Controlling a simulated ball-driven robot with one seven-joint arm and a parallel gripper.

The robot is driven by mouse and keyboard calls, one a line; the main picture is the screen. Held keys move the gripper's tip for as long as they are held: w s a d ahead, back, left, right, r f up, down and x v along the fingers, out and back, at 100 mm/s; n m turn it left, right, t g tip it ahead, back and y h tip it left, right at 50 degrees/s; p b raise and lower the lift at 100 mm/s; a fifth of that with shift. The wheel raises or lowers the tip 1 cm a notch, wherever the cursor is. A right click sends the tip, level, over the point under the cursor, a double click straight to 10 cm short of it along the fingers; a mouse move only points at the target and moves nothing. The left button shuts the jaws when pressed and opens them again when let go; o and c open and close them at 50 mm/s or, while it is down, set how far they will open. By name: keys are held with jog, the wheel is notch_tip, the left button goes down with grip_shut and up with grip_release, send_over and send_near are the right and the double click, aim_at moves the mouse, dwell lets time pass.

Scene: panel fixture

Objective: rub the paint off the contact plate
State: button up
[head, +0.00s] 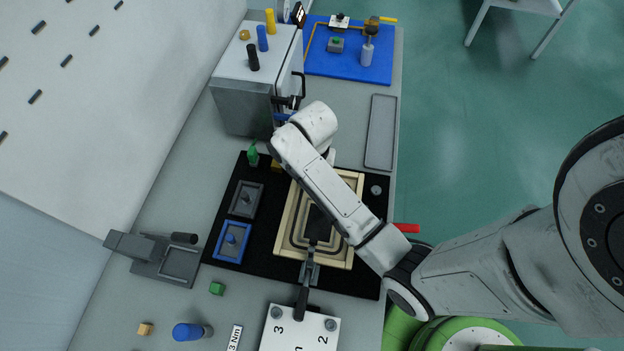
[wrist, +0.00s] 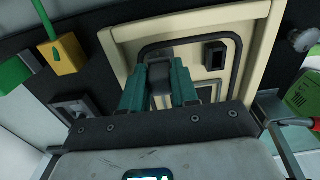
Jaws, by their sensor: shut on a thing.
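My gripper (wrist: 159,84) shows in the wrist view with its two teal fingers shut on a dark grey block (wrist: 158,72). The block is over the cream-framed panel (wrist: 118,46), inside its black inner border. I cannot tell whether the block touches the surface. A black slotted piece (wrist: 215,55) and a pale square (wrist: 208,91) are to the right of the block. I cannot tell which part is the contact plate, and no paint is clearly visible.
A clamp with a black handle (head: 302,298) is at the panel's near edge. A blue-edged tray (head: 231,241) and a grey tray (head: 245,199) sit to its left. A grey box (head: 242,106) stands behind. A long shallow tray (head: 381,132) lies at the back right.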

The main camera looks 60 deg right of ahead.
jog(key=shift+w+d+f, duration=0.1)
jog(key=shift+w+d, duration=0.2)
jog(key=shift+d, duration=0.45)
jog(key=shift+w+d, duration=0.25)
jog(key=shift+d, duration=0.45)
jog(key=shift+s+d, duration=0.15)
grip_shut()
jog(key=shift+s+a, duration=0.35)
jog(key=shift+a, duration=0.65)
jog(key=shift+s+a, duration=0.4)
jog(key=shift+a, duration=0.55)
jog(key=shift+s+a, duration=0.35)
jog(key=shift+a, duration=0.65)
